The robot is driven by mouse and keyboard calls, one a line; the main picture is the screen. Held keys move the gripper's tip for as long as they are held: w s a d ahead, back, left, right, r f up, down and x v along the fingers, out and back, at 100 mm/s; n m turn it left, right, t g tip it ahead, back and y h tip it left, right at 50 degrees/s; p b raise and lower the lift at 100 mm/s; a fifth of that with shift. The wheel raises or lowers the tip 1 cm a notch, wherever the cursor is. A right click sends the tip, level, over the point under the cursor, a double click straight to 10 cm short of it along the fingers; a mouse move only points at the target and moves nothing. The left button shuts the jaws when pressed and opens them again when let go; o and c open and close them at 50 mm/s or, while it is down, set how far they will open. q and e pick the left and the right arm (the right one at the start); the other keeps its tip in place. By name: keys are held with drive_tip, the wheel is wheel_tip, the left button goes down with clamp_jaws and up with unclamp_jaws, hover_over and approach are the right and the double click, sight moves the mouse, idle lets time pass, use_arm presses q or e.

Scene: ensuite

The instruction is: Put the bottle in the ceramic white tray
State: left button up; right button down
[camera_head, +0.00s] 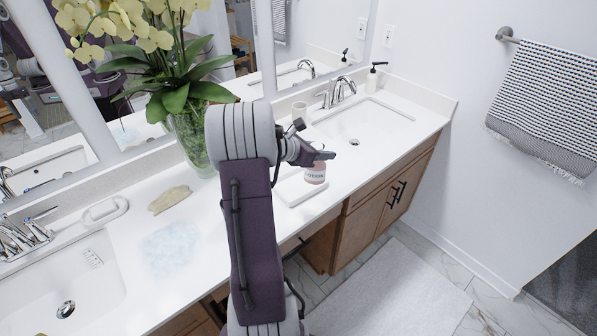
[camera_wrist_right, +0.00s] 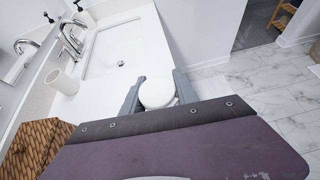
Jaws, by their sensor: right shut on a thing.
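The bottle (camera_head: 315,175), with a pale label reading LOTION, is upright under my right gripper (camera_head: 322,157). In the right wrist view its round white top (camera_wrist_right: 156,93) sits between the two fingers of the right gripper (camera_wrist_right: 158,96), which is shut on it. The white tray (camera_head: 292,196) lies on the counter just left of and below the bottle in the head view. The bottle overlaps the tray's right end there; I cannot tell whether it touches the tray. My right arm hides the tray's left part. My left gripper is not in view.
A sink (camera_head: 365,122) with a chrome faucet (camera_head: 341,91) is behind the bottle. A white cup (camera_head: 299,110) stands left of the faucet. A glass vase (camera_head: 194,140) with yellow orchids stands left of my arm.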

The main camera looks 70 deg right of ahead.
drive_tip(key=w+d+f, duration=0.2)
drive_tip(key=w+f, duration=0.6)
drive_tip(key=f, duration=0.1)
drive_tip(key=shift+w+d+f+p, duration=0.2)
drive_tip(key=shift+d+f+p, duration=0.15)
drive_tip(key=shift+p, duration=0.1)
drive_tip(key=c, duration=0.9)
unclamp_jaws()
drive_tip(key=shift+r, duration=0.1)
drive_tip(key=v, duration=1.2)
drive_tip(key=shift+w+r, duration=0.1)
drive_tip(key=shift+r, duration=0.05)
